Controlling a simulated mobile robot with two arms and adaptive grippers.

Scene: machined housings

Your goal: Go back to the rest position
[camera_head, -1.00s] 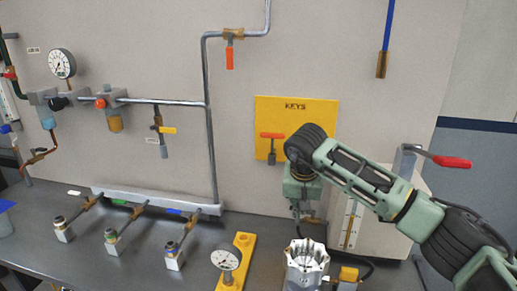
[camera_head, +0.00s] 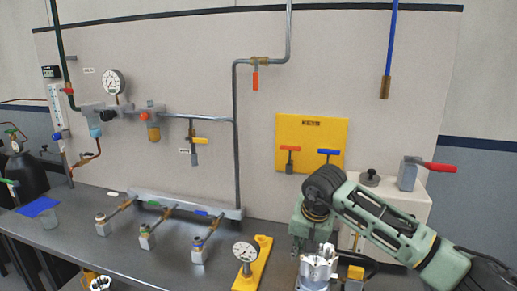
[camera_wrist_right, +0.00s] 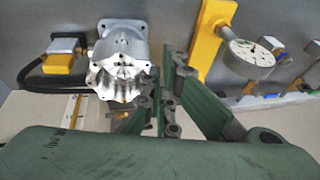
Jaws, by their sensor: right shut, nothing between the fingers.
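My right gripper (camera_head: 308,246) hangs over the bench, just behind and above a silver machined housing (camera_head: 318,270). In the right wrist view the fingers (camera_wrist_right: 172,95) are together with nothing between them. The housing (camera_wrist_right: 120,68) shows beside the fingertips there, and no grip on it is seen. My right arm reaches in from the right in the head view. My left gripper is in neither view.
A yellow bracket with a gauge (camera_head: 246,255) stands left of the housing. Several valve fittings (camera_head: 147,236) line the bench (camera_head: 90,245). A yellow key board (camera_head: 311,142) hangs behind my arm. A red-handled lever box (camera_head: 392,190) stands at the right.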

